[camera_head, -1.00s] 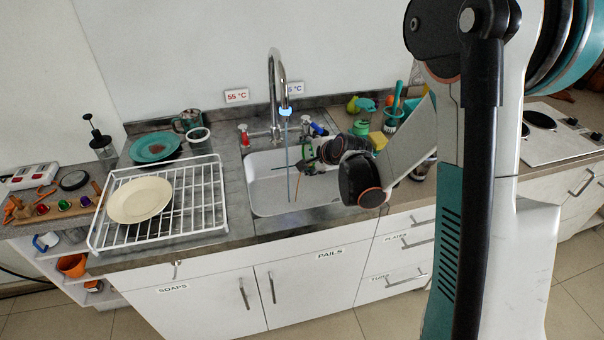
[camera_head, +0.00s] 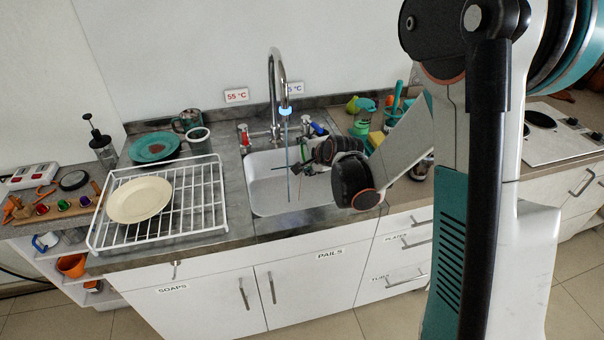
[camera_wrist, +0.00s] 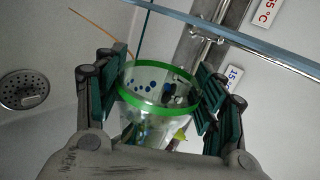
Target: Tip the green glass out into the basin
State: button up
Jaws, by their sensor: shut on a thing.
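My gripper (camera_wrist: 163,90) is shut on the green glass, a clear tumbler with a bright green rim band (camera_wrist: 158,108), with a finger on each side. Blue dots show through its wall; I cannot tell whether they are on it or inside. The glass's tilt is unclear. In the head view my gripper (camera_head: 305,160) is over the right part of the white basin (camera_head: 268,193) and mostly hides the glass. The basin floor and round drain (camera_wrist: 24,90) show in the wrist view.
A tall chrome tap (camera_head: 272,85) arches over the basin's back, close to my gripper. A white rack (camera_head: 208,205) with a cream plate (camera_head: 139,200) stands left. Green bottles and a yellow sponge (camera_head: 376,138) stand right. Thin dark and orange lines cross the basin view.

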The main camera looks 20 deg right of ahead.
jog(key=shift+a, duration=0.15)
jog(key=shift+d+m+y, duration=0.4)
jog(key=shift+d+y, duration=0.1)
jog(key=shift+d, duration=0.05)
jog(key=shift+w+d+f+m+y, duration=0.2)
jog(key=shift+d+m+y, duration=0.3)
jog(key=shift+d+y, duration=0.2)
jog(key=shift+b, duration=0.35)
